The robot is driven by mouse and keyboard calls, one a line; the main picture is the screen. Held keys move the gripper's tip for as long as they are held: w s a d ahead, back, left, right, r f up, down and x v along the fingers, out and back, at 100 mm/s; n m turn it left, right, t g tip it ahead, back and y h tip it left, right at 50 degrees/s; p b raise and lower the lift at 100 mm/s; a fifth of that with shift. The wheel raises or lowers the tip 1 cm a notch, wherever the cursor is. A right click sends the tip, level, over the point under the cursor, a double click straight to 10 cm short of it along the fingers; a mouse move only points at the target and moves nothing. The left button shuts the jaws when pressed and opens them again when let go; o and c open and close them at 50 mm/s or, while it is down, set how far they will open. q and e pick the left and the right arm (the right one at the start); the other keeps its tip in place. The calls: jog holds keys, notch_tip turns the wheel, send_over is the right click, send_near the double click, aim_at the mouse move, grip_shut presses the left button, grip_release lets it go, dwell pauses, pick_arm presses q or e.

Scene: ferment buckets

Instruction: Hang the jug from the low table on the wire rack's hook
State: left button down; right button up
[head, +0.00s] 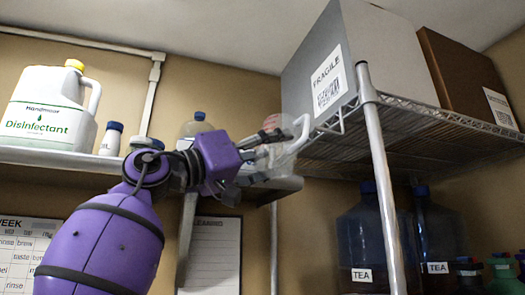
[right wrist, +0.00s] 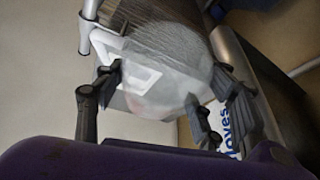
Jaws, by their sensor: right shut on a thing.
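The jug (head: 287,151) is pale and see-through with a white handle. It is held up in the air just left of the wire rack (head: 408,122). My right gripper (head: 268,146) is shut on the jug's body. In the right wrist view the jug (right wrist: 172,88) sits between the dark fingers of the gripper (right wrist: 158,92), with its white handle facing left. The white hook (head: 335,124) sticks out from the rack's left edge, close to the handle. I cannot tell whether handle and hook touch. My left gripper and the low table are out of view.
A grey FRAGILE box (head: 320,82) and a brown box (head: 460,85) stand on the rack top. The rack's post (head: 380,170) is beside the jug. A wall shelf (head: 60,157) holds a disinfectant jug (head: 50,110) and bottles. TEA buckets (head: 368,235) stand below.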

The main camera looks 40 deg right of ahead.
jog(key=shift+s+d+f, duration=0.1)
jog(key=shift+s+d, duration=0.15)
jog(key=shift+d, duration=0.5)
jog(key=shift+s+d, duration=0.25)
jog(key=shift+d, duration=0.5)
jog(key=shift+s+d+f, duration=0.1)
jog(key=shift+s+d, duration=0.1)
jog(key=shift+d, duration=0.2)
jog(key=shift+d+f, duration=0.25)
jog(key=shift+d, duration=0.1)
jog(key=o, duration=1.3)
jog(key=shift+o, duration=0.2)
